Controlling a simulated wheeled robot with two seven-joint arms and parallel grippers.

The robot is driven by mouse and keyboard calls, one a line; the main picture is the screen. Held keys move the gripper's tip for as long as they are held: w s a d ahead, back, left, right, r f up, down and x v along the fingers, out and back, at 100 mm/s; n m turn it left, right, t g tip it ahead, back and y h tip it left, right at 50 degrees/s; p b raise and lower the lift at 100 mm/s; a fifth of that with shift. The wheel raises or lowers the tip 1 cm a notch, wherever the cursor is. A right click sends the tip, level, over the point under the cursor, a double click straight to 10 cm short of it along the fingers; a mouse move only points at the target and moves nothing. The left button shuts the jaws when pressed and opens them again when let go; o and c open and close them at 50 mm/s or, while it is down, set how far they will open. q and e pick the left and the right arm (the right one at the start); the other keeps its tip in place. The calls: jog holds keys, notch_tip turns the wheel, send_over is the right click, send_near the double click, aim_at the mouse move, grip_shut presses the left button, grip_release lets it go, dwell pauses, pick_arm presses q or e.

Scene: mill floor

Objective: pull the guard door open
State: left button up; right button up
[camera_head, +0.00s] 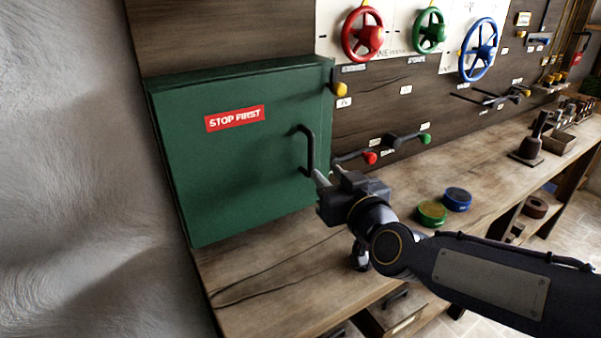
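The green guard door (235,165) with a red "STOP FIRST" label (235,118) stands at the left of the workbench and looks shut. Its black bar handle (310,150) is upright on the door's right side. My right gripper (322,178) comes in from the right, with its fingertips at the lower end of the handle. Whether the fingers touch or close around the handle I cannot tell. My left gripper is not in view.
The wooden bench (270,285) runs right. Red (362,34), green (429,31) and blue (478,50) handwheels hang on the back panel. Levers with red (370,158) and green (425,139) knobs sit behind my gripper. Green (432,213) and blue (457,198) round items lie near my arm.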

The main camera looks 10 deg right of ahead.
aim_at(312, 155)
jog(key=shift+t, duration=0.4)
jog(key=x, duration=0.9)
jog(key=shift+a+r, duration=0.15)
jog(key=shift+r, duration=0.05)
jog(key=shift+s, duration=0.1)
grip_shut()
